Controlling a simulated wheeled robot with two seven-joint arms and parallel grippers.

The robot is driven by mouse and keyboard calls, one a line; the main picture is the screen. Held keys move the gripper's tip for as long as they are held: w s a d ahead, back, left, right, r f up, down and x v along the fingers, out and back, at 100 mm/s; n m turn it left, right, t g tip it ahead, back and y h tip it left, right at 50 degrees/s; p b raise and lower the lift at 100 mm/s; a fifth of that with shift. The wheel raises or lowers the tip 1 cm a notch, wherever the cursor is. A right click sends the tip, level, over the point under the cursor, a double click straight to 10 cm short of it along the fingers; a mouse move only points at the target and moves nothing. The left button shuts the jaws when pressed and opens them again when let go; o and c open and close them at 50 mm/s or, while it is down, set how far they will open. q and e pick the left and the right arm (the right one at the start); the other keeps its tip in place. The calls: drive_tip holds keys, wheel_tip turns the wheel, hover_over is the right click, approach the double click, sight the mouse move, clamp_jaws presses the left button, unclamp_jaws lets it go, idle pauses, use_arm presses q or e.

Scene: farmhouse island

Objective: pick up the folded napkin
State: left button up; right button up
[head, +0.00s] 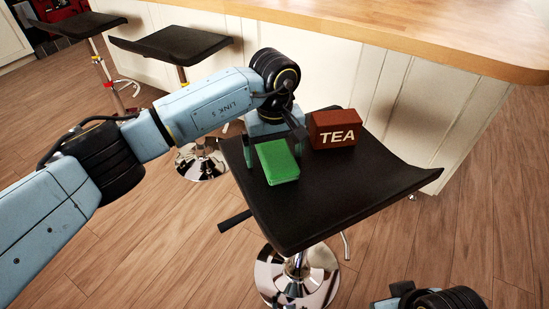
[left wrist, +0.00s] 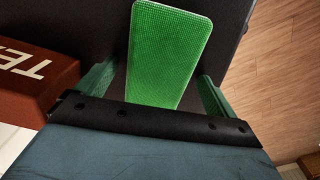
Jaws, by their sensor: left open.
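The folded napkin (head: 279,163) is a green, flat, rectangular block lying on the black seat of the near stool (head: 340,195). In the left wrist view, the napkin (left wrist: 168,50) shows a fine woven texture and runs from the top edge down to the gripper's body. My left gripper (head: 272,158) is over the seat at the napkin's far end. Its green fingers (left wrist: 155,92) are open, one on each side of the napkin, with a gap on both sides. Of my right arm, only a dark wrist part shows at the bottom right edge; its fingers are not visible.
A red-brown TEA box (head: 335,129) stands on the seat just right of my left gripper; it also shows in the left wrist view (left wrist: 38,78). The wooden-topped island (head: 400,30) rises behind the seat. Another black stool (head: 172,43) stands behind my left arm.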

sight(274, 151)
use_arm(q)
drive_tip(key=c, duration=1.1)
drive_tip(key=shift+o, duration=0.2)
drive_tip(key=shift+r, duration=0.1)
drive_tip(key=shift+r, duration=0.15)
wheel_tip(274, 151, up, 10)
drive_tip(key=p, duration=0.2)
drive_tip(key=shift+f+p, duration=0.2)
drive_tip(key=shift+p, duration=0.2)
use_arm(e)
wheel_tip(274, 151, down, 7)
drive_tip(key=w+d, duration=0.1)
drive_tip(key=shift+w+d+g, duration=0.15)
drive_tip(key=shift+d+g, duration=0.15)
drive_tip(key=shift+d, duration=0.1)
drive_tip(key=shift+r, duration=0.1)
